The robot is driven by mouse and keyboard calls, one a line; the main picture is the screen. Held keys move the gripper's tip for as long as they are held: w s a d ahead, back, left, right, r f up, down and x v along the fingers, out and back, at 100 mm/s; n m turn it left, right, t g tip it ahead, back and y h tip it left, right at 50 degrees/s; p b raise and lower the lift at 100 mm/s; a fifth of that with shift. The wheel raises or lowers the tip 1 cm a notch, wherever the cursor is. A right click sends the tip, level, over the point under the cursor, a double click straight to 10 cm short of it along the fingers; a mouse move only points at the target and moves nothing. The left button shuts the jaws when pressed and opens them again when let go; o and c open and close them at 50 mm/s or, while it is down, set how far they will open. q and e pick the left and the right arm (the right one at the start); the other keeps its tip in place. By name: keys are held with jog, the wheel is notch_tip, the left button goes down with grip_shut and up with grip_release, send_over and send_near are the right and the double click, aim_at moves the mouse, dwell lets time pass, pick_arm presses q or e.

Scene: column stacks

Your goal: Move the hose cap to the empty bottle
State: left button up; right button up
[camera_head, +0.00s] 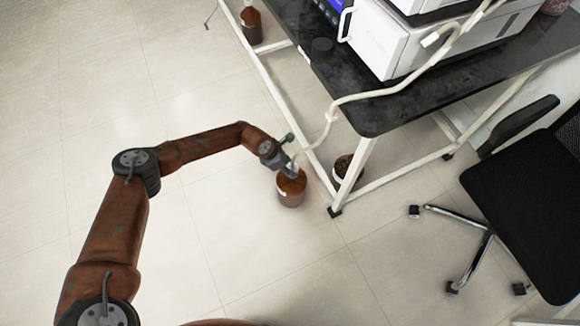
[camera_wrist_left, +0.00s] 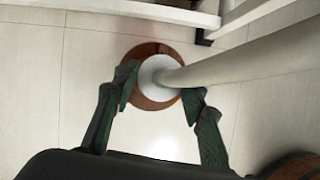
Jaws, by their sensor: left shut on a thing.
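The hose cap (camera_wrist_left: 153,75) is a white disc with the pale hose (camera_wrist_left: 235,64) rising from it. My left gripper (camera_head: 288,168) has its fingers on either side of it in the left wrist view (camera_wrist_left: 160,92) and is shut on it. A brown bottle (camera_head: 291,191) stands on the floor under the gripper. In the wrist view the bottle (camera_wrist_left: 155,103) shows as a brown ring around the cap. The cap is over the bottle's top, but I cannot tell whether it is seated. My right gripper is out of view.
A second brown bottle (camera_head: 343,169) stands by the table leg, and a third (camera_head: 251,28) is farther back. The black-topped table (camera_head: 350,113) carries white instruments (camera_head: 400,45). A black chair (camera_head: 520,205) is right. The floor at left is clear.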

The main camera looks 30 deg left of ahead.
pick_arm(q)
jog(key=shift+f, duration=0.4)
dwell(0.4)
jog(key=o, duration=1.2)
jog(key=shift+c, duration=0.2)
jog(key=shift+a+r, duration=0.1)
jog(key=v, duration=1.1)
jog(key=shift+s+r, duration=0.15)
jog(key=shift+r, duration=0.25)
